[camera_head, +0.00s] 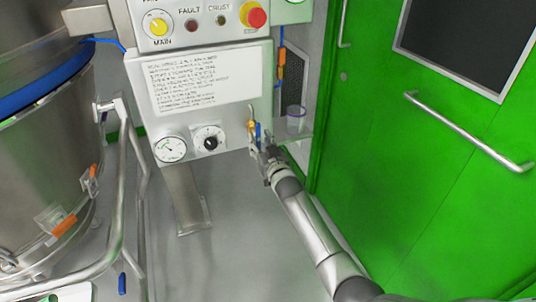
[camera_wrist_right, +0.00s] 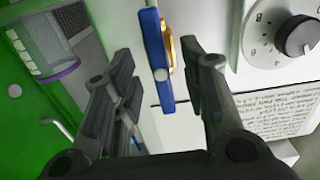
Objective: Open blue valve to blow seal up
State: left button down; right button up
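The blue valve is a flat blue handle (camera_wrist_right: 155,52) on a brass body (camera_wrist_right: 168,42), mounted on the right side of the panel. In the head view the brass part (camera_head: 251,127) and the blue handle (camera_head: 258,131) show just above my right gripper (camera_head: 261,148). My right gripper is open. In the right wrist view its two fingers stand on either side of the blue handle, which is nearer the right finger. A gap shows on the left; contact on the right is hard to tell. My left gripper is not in view.
The panel (camera_head: 160,55) carries a pressure gauge (camera_head: 171,149), a black knob (camera_head: 208,139) and a red button (camera_head: 254,16). A steel vessel (camera_head: 40,160) with a rail stands left. A green door (camera_head: 420,190) with a bar handle (camera_head: 470,132) is right.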

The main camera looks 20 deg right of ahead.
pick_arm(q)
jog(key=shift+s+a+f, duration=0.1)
pick_arm(e)
jog(key=s, duration=1.1)
jog(key=shift+d, duration=0.2)
jog(key=shift+s, duration=0.1)
